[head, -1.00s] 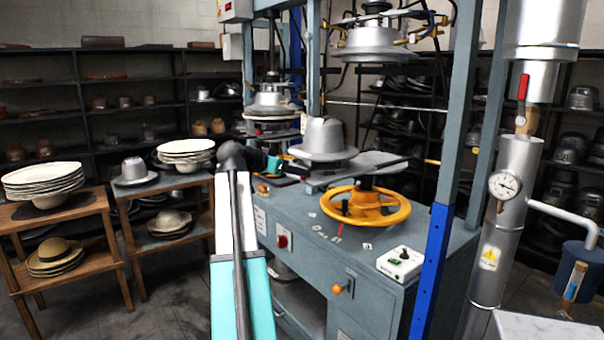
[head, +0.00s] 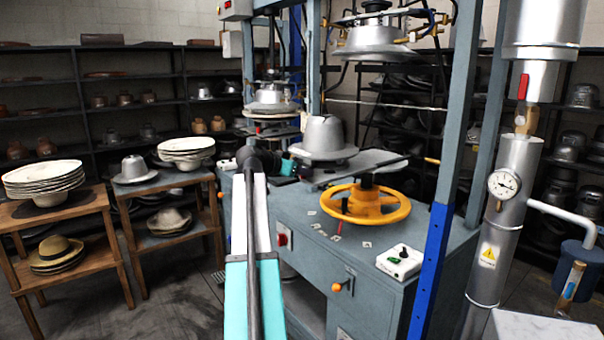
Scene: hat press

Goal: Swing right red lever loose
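A red lever (head: 523,87) hangs upright on the brass valve (head: 525,120) of the silver pipe at the right of the head view. A small red handle (head: 338,228) also shows below the yellow handwheel (head: 365,203) on the press table. My arm reaches up from the bottom centre, and its dark joint hides part of the press. The end of my arm with my gripper (head: 290,167) is small and partly hidden beside the left of the grey hat form (head: 325,138). It is far left of the pipe's lever. Its fingers cannot be made out.
A blue-grey press frame (head: 460,110) stands between my gripper and the pipe. A pressure gauge (head: 504,184) and a white bent pipe (head: 565,215) flank the silver pipe. A control box (head: 400,262) sits on the table's front. Wooden stands with hats are at left.

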